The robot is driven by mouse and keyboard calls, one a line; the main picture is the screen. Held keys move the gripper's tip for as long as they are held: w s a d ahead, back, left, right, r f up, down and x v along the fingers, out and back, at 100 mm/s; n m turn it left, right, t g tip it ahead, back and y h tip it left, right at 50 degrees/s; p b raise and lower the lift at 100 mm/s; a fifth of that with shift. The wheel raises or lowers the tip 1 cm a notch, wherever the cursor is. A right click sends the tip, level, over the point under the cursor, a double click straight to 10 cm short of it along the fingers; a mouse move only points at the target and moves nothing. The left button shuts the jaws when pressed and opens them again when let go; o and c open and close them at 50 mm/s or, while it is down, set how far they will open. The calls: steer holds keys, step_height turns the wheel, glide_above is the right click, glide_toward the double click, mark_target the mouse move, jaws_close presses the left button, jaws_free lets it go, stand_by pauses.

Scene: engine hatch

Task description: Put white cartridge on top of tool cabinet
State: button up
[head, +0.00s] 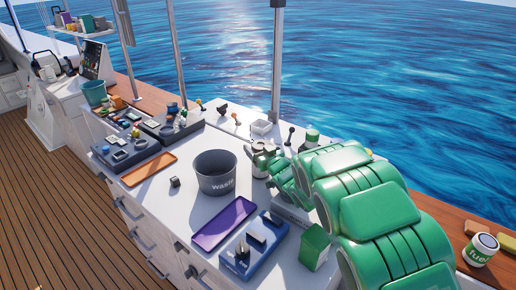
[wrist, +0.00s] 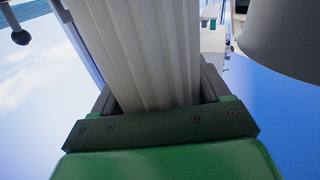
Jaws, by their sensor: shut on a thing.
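The white cartridge (wrist: 150,50) is a long, pale, ribbed body in the wrist view. It sits between the dark jaws of my gripper (wrist: 158,92) and runs away from the green wrist housing. In the head view my gripper (head: 264,158) is at the end of my green arm, just right of the waste bin and above the counter.
A grey waste bin (head: 216,177) stands beside my gripper. An orange tray (head: 148,169), a purple tray (head: 223,223), a blue box (head: 254,247) and a green carton (head: 314,247) lie around it. Blue control panels (head: 125,147) stand behind left. Bare white counter shows between them.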

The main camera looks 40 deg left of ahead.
steer(key=shift+f, duration=0.1)
steer(key=o, duration=1.1)
steer(key=shift+s+d+r, duration=0.2)
steer(key=shift+d+r, duration=0.25)
steer(key=shift+r, duration=0.75)
steer(key=shift+s+d+r, duration=0.2)
steer(key=shift+d+r, duration=0.25)
steer(key=shift+r, duration=0.75)
steer(key=shift+s+d+r, duration=0.2)
steer(key=shift+d+r, duration=0.25)
steer(key=shift+r, duration=0.75)
